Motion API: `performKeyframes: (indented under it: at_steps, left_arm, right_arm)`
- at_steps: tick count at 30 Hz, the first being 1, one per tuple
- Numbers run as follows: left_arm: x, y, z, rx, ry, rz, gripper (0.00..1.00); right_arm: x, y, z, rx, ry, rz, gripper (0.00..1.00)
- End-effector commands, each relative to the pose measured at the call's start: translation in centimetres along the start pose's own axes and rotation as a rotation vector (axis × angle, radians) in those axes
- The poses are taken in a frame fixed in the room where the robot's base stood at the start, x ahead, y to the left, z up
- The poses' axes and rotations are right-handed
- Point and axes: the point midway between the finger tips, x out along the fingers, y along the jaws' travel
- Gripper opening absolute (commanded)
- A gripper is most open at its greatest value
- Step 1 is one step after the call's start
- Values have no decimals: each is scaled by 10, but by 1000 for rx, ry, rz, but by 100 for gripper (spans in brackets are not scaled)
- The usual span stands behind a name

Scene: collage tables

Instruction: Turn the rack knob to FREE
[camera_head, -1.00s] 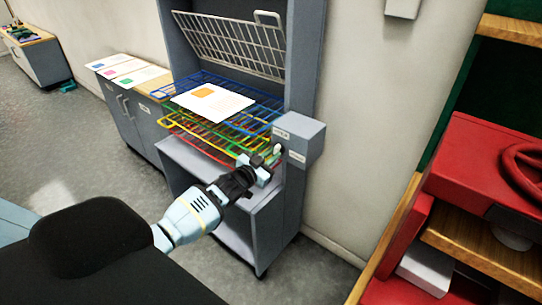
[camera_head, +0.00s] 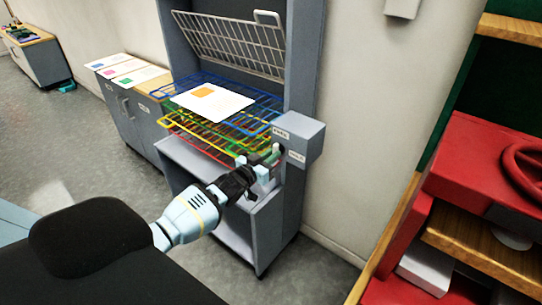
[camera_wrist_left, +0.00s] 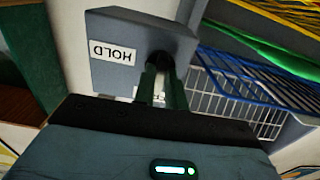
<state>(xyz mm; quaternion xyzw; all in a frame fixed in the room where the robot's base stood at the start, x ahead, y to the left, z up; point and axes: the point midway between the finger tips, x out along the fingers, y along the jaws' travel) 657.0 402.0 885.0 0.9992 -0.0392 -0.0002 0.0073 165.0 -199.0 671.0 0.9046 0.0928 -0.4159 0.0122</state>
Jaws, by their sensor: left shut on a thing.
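The grey control box (camera_head: 305,138) is fixed to the right post of the drying rack (camera_head: 303,195). It has two small white labels. In the left wrist view one label (camera_wrist_left: 112,52) reads HOLD; the other is mostly hidden behind the fingers. My left gripper (camera_head: 268,162) is at the box's front face, shut on the knob. In the left wrist view the gripper's dark fingers (camera_wrist_left: 162,88) stand on either side of the pale knob (camera_wrist_left: 160,84). The fingers hide most of the knob, so its exact pointing is hard to tell. My right gripper is out of view.
Coloured wire shelves (camera_head: 190,84) stick out of the rack, with a white print (camera_head: 222,104) on the top one. A wire shelf (camera_head: 225,45) is tilted up above. A grey cabinet (camera_head: 130,115) stands left; red and wooden shelving (camera_head: 490,165) stands right.

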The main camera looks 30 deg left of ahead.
Motion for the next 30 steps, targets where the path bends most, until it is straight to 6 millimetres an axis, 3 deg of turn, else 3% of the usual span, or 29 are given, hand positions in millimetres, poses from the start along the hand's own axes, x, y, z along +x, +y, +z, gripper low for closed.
performKeyframes:
  at_steps: [1,2,7,19,30]
  left_arm:
    - [0,0,1,-3,-2,0,0]
    - [0,0,1,-3,-2,0,14]
    - [0,0,1,-2,-2,0,35]
    - [-6,0,0,-1,-1,0,35]
    - [-52,0,0,-1,0,0,35]
  right_arm:
    - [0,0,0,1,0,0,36]
    - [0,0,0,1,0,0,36]
    - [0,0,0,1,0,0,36]
    - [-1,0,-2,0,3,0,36]
    - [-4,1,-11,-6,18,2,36]
